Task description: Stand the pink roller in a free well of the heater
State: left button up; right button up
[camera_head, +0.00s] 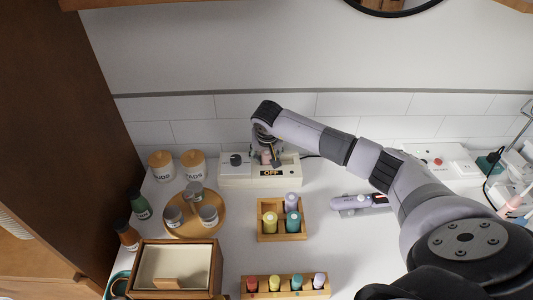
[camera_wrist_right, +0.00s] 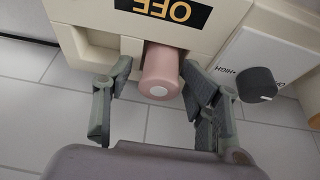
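The heater (camera_head: 232,178) is a cream box against the back wall with a display reading OFF; its front also shows in the wrist view (camera_wrist_right: 215,25). The pink roller (camera_wrist_right: 160,72) is upright at the heater, its lower part hidden in a well. In the head view only a bit of pink shows under my right gripper (camera_head: 265,148). In the wrist view my right gripper (camera_wrist_right: 155,85) has its fingers apart on both sides of the roller, with a visible gap on the left and the right fingertip very close. My left gripper is out of view.
A wooden tray (camera_head: 281,238) holds yellow, teal and lavender rollers. A wooden rack (camera_head: 285,296) in front holds several coloured rollers. Jars stand on a round board (camera_head: 190,228) at left, near a wooden box (camera_head: 215,270). A lavender tool (camera_head: 355,202) lies right of the tray.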

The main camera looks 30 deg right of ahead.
jog(key=shift+s+a, duration=0.1)
jog(key=shift+s, duration=0.05)
jog(key=shift+r+p, duration=0.45)
jog(key=shift+p, duration=0.2)
jog(key=b+v, duration=0.2)
jog(key=v, duration=0.9)
jog(key=shift+r+b, duration=0.35)
jog(key=shift+r, duration=0.15)
